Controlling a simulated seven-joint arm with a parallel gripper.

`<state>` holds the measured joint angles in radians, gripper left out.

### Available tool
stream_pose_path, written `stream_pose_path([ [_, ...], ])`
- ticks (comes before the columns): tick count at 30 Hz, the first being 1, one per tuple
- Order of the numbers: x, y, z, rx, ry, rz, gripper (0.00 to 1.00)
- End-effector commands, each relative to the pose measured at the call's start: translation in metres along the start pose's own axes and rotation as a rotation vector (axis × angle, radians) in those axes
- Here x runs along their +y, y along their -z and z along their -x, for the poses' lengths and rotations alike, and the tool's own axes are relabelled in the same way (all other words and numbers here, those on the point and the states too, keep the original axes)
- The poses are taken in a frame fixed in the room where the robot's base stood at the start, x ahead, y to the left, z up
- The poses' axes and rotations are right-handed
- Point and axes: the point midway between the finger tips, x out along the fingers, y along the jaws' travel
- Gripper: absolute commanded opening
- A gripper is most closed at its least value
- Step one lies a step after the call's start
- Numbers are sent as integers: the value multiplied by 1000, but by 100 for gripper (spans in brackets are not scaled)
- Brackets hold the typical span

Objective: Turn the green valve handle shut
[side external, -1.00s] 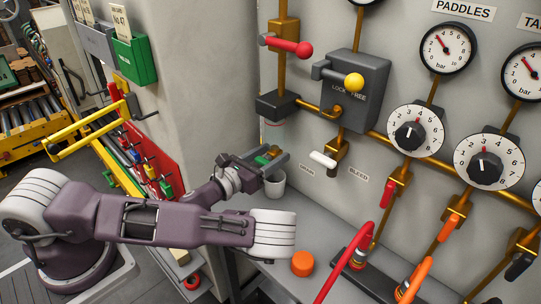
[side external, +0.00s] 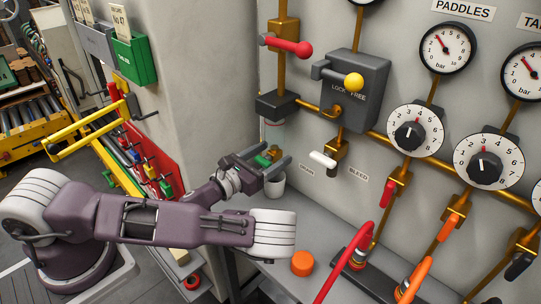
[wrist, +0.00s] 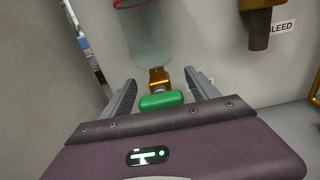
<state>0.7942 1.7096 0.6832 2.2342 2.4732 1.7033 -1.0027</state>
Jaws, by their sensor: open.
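The green valve handle (wrist: 161,100) lies level on a small brass valve (wrist: 159,78) beneath a clear bowl (wrist: 152,38) in the wrist view. My gripper (wrist: 161,86) is open, with one finger on each side of the handle and a visible gap to both. In the side view the green handle (side external: 262,161) shows small between the fingers of my gripper (side external: 274,152). The brass valve behind it is mostly hidden there.
The wall panel is close behind.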

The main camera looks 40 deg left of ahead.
Motion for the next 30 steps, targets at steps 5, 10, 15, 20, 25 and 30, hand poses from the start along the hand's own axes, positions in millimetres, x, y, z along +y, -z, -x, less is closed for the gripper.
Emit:
stream_pose_path([
  [5, 1, 1, 8, 3, -3, 1, 69],
  [10, 1, 1, 44, 4, -4, -2, 69],
  [15, 0, 1, 67, 2, -2, -1, 69],
  [20, 0, 0, 71, 0, 0, 0, 69],
  [25, 0, -2, 70, -7, -5, 4, 69],
  [30, 20, -63, 67, -242, -217, 148, 69],
])
